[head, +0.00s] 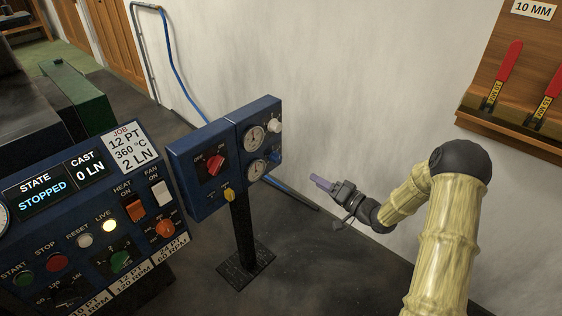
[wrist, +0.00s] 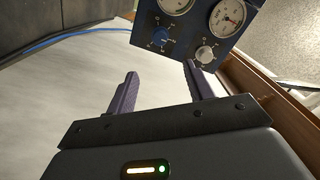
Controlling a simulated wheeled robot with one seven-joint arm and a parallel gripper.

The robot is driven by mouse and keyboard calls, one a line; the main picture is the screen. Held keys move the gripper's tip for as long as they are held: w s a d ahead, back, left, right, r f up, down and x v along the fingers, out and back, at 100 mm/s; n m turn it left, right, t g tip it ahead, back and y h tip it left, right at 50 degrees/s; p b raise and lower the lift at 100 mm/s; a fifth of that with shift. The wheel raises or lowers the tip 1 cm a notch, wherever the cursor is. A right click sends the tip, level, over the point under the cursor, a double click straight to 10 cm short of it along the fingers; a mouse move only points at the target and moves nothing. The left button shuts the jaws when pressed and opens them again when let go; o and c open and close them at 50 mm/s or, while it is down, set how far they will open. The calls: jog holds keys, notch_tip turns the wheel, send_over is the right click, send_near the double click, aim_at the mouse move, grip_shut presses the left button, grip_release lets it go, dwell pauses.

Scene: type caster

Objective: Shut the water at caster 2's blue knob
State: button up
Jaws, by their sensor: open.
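The blue knob (head: 275,157) is on the right side of a blue control box (head: 263,110) on a black post, beside the lower gauge. In the wrist view the blue knob (wrist: 160,38) shows ahead, beyond the space between my fingertips. A white knob (head: 275,127) sits above it in the head view; in the wrist view the white knob (wrist: 204,54) is to its right, near my right finger. My gripper (head: 318,182) is open and empty, to the right of the box and apart from it. I see no label telling which caster this is.
The box also carries two gauges (head: 254,138), a red switch (head: 215,164) and a yellow knob (head: 229,194). A console (head: 85,230) reading STOPPED stands at left. A wooden rack with red-handled tools (head: 507,72) hangs at right.

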aim_at(279, 159)
jog(key=b+x, duration=0.5)
jog(key=x, duration=1.1)
jog(key=shift+w+a, duration=0.25)
jog(key=c, duration=1)
